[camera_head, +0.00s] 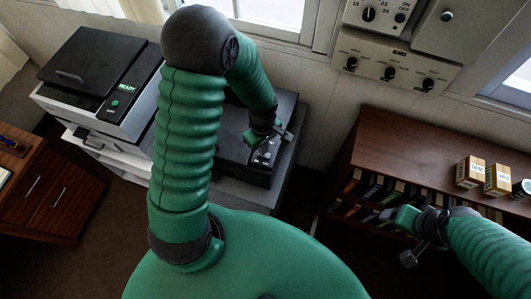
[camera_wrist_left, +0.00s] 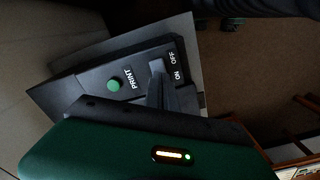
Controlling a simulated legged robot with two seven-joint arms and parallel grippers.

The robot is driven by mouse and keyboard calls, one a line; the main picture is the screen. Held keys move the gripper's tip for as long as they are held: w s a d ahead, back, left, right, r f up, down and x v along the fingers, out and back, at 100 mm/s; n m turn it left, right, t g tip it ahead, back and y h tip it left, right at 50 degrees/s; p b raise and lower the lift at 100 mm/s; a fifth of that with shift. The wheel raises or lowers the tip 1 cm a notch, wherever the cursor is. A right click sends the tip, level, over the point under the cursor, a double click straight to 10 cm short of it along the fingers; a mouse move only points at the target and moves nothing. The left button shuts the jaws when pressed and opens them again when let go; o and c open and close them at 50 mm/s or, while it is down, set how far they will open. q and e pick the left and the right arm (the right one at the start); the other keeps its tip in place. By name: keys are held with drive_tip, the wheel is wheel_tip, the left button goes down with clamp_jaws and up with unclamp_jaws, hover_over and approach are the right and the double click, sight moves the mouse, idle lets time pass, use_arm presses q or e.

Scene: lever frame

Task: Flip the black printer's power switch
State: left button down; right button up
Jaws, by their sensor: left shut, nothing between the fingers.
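The black printer (camera_head: 237,158) stands at the back centre on a grey stand, partly hidden by my left arm. Its panel (camera_wrist_left: 92,77) shows in the left wrist view, with a green PRINT button (camera_wrist_left: 114,84) and a grey power switch (camera_wrist_left: 157,65) beside the OFF and ON labels. My left gripper (camera_head: 261,150) is over the panel, shut and empty. Its fingertips (camera_wrist_left: 160,82) overlap the switch in the left wrist view; I cannot tell whether they touch it. The switch's position is unclear. My right gripper (camera_head: 390,215) is in front of the bookshelf, its jaws unclear.
A grey and black machine marked READY (camera_head: 130,88) stands left of my left arm. A brown bookshelf (camera_head: 420,145) at right bears small boxes (camera_head: 470,171). A wall control panel (camera_head: 385,62) with knobs is above. A wooden cabinet (camera_head: 45,190) stands at left.

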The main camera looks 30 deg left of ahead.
use_arm(q)
drive_tip(key=shift+f, duration=0.2)
drive_tip(key=shift+a+f, duration=0.3)
drive_tip(key=shift+a, duration=0.3)
drive_tip(key=shift+f+b, duration=0.1)
drive_tip(key=shift+b, duration=0.25)
drive_tip(key=shift+d, duration=0.2)
drive_tip(key=shift+d+r, duration=0.15)
drive_tip(key=shift+r, duration=0.2)
drive_tip(key=shift+d+r+p, duration=0.1)
drive_tip(key=shift+r+p, duration=0.8)
drive_tip(key=shift+p, duration=0.15)
drive_tip(key=r+p, duration=0.2)
drive_tip(key=r, duration=0.1)
drive_tip(key=shift+a+p, duration=0.35)
drive_tip(key=shift+p, duration=0.05)
drive_tip(key=shift+r+p, duration=0.7)
drive_tip(key=shift+r, duration=0.15)
drive_tip(key=shift+d, duration=0.1)
use_arm(e)
drive_tip(key=r, duration=0.5)
drive_tip(key=shift+a+r, duration=0.25)
drive_tip(key=shift+a, duration=0.15)
use_arm(q)
drive_tip(key=shift+d, duration=0.1)
use_arm(e)
drive_tip(key=shift+d, duration=0.15)
